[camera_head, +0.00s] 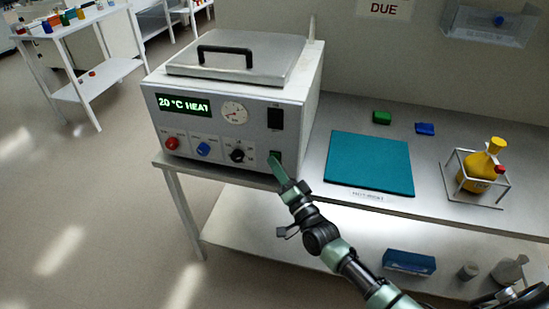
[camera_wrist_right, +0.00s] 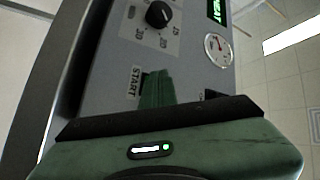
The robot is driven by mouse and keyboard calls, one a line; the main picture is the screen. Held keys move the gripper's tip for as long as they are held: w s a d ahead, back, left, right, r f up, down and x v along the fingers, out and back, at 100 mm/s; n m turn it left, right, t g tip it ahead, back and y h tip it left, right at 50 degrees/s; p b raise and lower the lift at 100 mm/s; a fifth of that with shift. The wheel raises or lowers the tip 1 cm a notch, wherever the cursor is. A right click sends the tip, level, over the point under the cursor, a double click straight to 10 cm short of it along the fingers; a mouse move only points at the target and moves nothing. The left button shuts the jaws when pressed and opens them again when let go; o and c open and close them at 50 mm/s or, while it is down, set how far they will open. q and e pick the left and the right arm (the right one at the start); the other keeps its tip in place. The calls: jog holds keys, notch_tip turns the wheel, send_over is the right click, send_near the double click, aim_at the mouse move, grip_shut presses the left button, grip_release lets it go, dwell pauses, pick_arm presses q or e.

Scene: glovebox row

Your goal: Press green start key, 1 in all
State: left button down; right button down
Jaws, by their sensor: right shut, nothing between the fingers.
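The heated bath unit (camera_head: 205,120) stands on the bench, with a lit display reading "20 °C HEAT". The start key (camera_head: 277,154) is a small dark green patch at the lower right of its front panel, partly covered by my gripper. My right gripper (camera_head: 276,164) is shut and empty, its tips at or just in front of the key. In the right wrist view the green fingers (camera_wrist_right: 157,90) end beside the "START" label and hide most of the key. I cannot tell whether they touch it. My left gripper is not in view.
A red button (camera_head: 172,143), a blue knob (camera_head: 203,149) and a black dial (camera_head: 237,155) sit left of the key. A teal mat (camera_head: 370,162) and a yellow bottle (camera_head: 478,172) in a wire rack are right on the bench. Floor in front is clear.

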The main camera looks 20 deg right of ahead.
jog(key=shift+s+a+p, duration=0.4)
jog(key=shift+s+a, duration=0.05)
jog(key=shift+s, duration=0.25)
jog(key=s+a, duration=0.1)
jog(key=s+a+p, duration=0.1)
jog(key=s+p, duration=0.1)
jog(key=s, duration=0.1)
jog(key=shift+s+a, duration=0.1)
jog(key=shift+a, duration=0.3)
dwell(0.5)
